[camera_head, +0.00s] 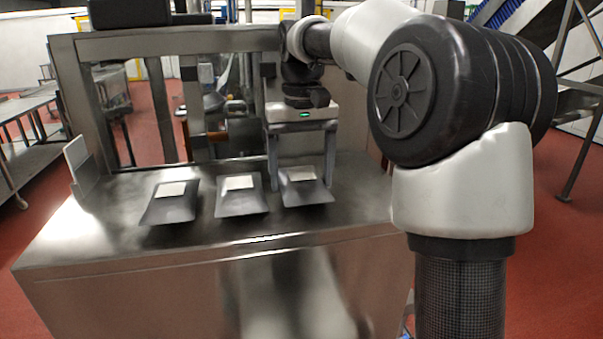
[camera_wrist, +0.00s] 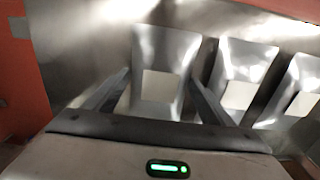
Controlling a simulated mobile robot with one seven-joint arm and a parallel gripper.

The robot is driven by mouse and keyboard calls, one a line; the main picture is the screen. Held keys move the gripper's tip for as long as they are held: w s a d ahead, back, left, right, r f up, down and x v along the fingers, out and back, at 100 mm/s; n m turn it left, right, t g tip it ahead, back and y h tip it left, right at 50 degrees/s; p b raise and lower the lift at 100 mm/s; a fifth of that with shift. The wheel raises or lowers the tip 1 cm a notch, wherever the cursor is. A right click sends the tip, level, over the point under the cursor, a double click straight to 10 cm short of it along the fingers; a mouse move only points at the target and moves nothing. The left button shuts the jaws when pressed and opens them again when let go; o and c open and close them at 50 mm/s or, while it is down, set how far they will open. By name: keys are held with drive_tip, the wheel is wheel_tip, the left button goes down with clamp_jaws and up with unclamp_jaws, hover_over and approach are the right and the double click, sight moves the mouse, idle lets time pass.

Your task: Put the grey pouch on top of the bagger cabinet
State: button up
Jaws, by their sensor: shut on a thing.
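Three similar grey pouches with pale labels lie in a row on a steel top (camera_head: 120,215): a left one (camera_head: 168,203), a middle one (camera_head: 240,196) and a right one (camera_head: 304,189). My gripper (camera_head: 302,184) points down at the right pouch, with one finger on each side of it. In the wrist view this pouch (camera_wrist: 166,55) lies between the two fingers (camera_wrist: 160,78), and the gripper is shut on it. The pouch appears to be at the level of the steel top; any small gap beneath it cannot be told. The steel-framed bagger (camera_head: 170,43) stands behind the row.
The middle pouch (camera_wrist: 240,65) is close beside the gripper in the wrist view. A small upright plate (camera_head: 79,163) stands at the left of the top. Dark boxes (camera_head: 128,13) sit on the frame's upper beam. The front strip of the steel top is clear.

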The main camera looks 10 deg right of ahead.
sight(302, 176)
drive_tip(key=shift+f, duration=0.1)
drive_tip(key=o, duration=1.2)
drive_tip(key=shift+o, duration=0.2)
wheel_tip(302, 176, up, 12)
